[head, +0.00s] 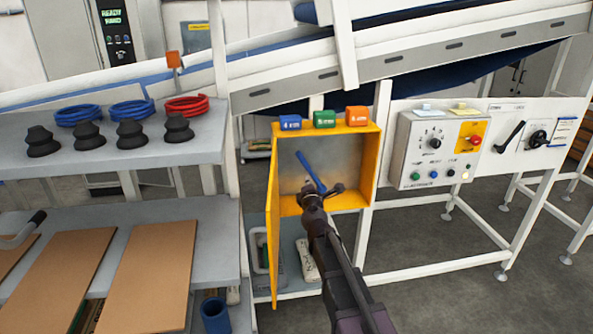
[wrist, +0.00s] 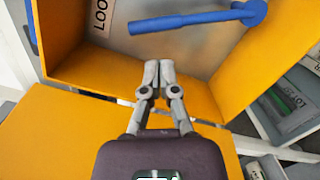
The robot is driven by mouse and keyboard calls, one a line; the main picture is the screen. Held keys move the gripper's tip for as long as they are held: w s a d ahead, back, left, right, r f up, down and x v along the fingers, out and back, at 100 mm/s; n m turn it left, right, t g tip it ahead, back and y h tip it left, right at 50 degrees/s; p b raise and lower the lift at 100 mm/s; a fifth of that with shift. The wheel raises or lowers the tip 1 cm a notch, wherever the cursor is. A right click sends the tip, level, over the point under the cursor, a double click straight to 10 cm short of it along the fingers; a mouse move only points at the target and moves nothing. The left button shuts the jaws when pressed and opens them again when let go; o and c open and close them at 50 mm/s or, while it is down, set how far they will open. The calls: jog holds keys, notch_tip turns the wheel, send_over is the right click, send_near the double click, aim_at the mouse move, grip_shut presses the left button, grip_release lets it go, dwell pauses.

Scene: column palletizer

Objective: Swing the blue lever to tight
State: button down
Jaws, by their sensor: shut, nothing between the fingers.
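The blue lever (head: 310,170) sits inside an open yellow cabinet (head: 368,165), in front of its grey back panel. In the head view it slants from upper left to lower right, and its lower end is close to my gripper (head: 313,188). No "tight" mark is readable.
The cabinet door (head: 273,235) hangs open at the left. Blue, green and orange blocks (head: 325,119) stand on the cabinet. A control panel (head: 436,150) is to the right. Shelves with black cups (head: 131,132) and brown boards (head: 150,270) are at the left.

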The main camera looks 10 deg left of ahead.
aim_at(309, 168)
jog(key=shift+a+f+n+g+y, duration=0.15)
jog(key=shift+a+n+g+y, duration=0.15)
jog(key=shift+a+n+y, duration=0.65)
jog(key=shift+w+a, duration=0.2)
jog(key=shift+a, duration=0.05)
jog(key=x, duration=0.9)
jog(key=shift+w, duration=0.35)
jog(key=shift+a, duration=0.15)
